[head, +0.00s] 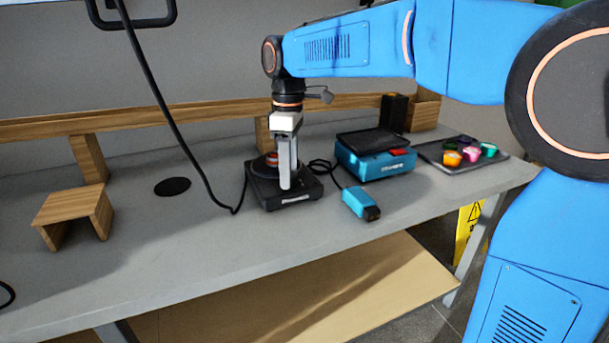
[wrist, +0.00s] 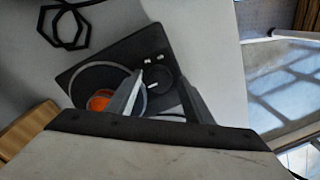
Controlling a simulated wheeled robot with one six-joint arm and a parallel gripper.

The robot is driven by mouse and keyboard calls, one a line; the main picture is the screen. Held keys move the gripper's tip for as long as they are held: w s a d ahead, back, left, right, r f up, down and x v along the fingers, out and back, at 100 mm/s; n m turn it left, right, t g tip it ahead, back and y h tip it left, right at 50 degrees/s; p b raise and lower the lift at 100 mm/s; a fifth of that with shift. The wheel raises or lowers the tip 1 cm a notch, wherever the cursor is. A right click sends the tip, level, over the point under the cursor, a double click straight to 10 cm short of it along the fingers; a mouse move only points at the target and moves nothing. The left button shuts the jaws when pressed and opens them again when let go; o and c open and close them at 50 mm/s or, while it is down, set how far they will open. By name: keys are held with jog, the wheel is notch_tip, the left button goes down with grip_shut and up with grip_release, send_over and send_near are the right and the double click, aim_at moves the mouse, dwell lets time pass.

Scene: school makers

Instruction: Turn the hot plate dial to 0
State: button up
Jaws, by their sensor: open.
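The black hot plate (head: 296,201) stands on the grey bench in the head view, below my gripper (head: 286,187). In the wrist view the hot plate (wrist: 97,70) shows its round heating surface, with a small orange object (wrist: 100,101) on it. The round black dial (wrist: 160,77) has a small white mark and appears between the two fingertips of my gripper (wrist: 160,80). My gripper is open and points down, with a finger on either side of the dial. I cannot tell whether the fingers touch it. In the head view the fingers hide the dial.
A blue box (head: 372,164) with a dark top stands right of the hot plate. A blue handheld tool (head: 357,204) lies in front of it. A dark tray (head: 492,160) holds several colored cups. A wooden stand (head: 75,208) is at left. A black cable (head: 170,115) hangs left of my gripper.

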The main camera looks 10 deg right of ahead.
aim_at(295, 175)
jog(key=shift+m, duration=0.3)
jog(key=m, duration=0.7)
jog(key=shift+d, duration=0.1)
jog(key=m, duration=0.4)
jog(key=shift+m+t+y, duration=0.3)
jog(key=m, duration=0.4)
jog(key=shift+s, duration=0.1)
notch_tip(295, 175, up, 16)
jog(key=d, duration=0.1)
jog(key=s+d+f+n+t, duration=0.1)
jog(key=s+d+f+t, duration=0.3)
jog(key=s+d+f, duration=1.6)
jog(key=shift+s+d, duration=0.2)
jog(key=shift+d, duration=0.05)
dwell(0.7)
